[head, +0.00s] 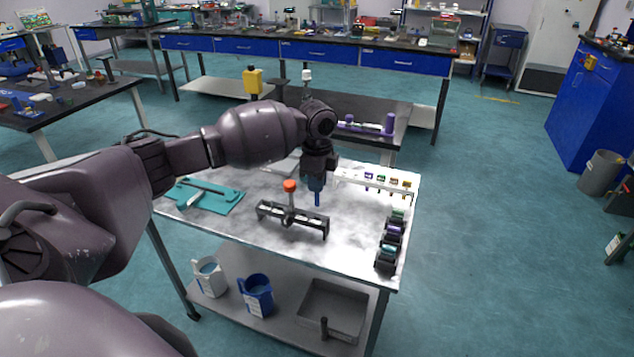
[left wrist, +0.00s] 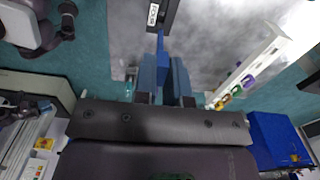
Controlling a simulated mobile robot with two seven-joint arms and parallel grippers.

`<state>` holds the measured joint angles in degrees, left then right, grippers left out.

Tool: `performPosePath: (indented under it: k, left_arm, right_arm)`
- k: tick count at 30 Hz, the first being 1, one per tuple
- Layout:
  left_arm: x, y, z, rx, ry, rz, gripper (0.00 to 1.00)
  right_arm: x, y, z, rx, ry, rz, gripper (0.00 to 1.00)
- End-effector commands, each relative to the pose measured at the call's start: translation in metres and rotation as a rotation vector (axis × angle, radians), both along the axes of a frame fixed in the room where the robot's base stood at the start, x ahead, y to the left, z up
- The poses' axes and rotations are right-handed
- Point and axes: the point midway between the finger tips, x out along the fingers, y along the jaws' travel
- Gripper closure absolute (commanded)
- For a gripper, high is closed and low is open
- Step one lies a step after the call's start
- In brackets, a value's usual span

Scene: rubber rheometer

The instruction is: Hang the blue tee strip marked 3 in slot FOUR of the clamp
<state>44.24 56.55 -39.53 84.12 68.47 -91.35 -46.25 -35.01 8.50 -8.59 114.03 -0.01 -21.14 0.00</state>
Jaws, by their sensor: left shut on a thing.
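My left gripper (head: 317,183) is shut on the blue tee strip (head: 317,198), which hangs down below the fingers above the table. In the left wrist view the strip (left wrist: 160,44) sticks out past the fingertips (left wrist: 165,62); its number is not legible. The clamp (head: 292,219) is a dark bar with an orange knob, standing just left of and in front of the strip. In the left wrist view one dark end of the clamp (left wrist: 165,12) bears a white label that seems to read FOUR, close to the strip's tip. I cannot tell whether they touch. My right gripper is out of view.
A white rack (head: 345,176) holds several coloured strips at the table's back right. Dark blocks with coloured tops (head: 387,256) line the right edge. Table between clamp and blocks is clear.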

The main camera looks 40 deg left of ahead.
Motion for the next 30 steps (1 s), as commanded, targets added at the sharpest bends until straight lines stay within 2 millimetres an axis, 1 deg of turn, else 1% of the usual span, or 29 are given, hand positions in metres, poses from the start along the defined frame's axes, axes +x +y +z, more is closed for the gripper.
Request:
performPosePath:
  k: [4,12,16,23,24,30]
  left_arm:
    - [0.001,0.000,0.000,0.000,-0.001,-0.043,1.00]
    - [0.001,0.000,0.000,0.000,0.000,-0.048,1.00]
    - [0.001,0.000,0.001,0.000,0.000,-0.048,1.00]
    - [0.001,0.000,0.003,-0.001,-0.001,-0.047,1.00]
    - [0.001,0.000,-0.003,-0.001,0.001,-0.047,1.00]
    - [0.001,0.000,-0.025,-0.001,0.002,-0.047,1.00]
  right_arm:
    - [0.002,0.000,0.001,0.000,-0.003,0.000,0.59]
    - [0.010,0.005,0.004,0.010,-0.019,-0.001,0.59]
    - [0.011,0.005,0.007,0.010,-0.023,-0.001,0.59]
    - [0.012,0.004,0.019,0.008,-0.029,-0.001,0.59]
    - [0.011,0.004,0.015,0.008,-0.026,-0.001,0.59]
    - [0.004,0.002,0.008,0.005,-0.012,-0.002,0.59]
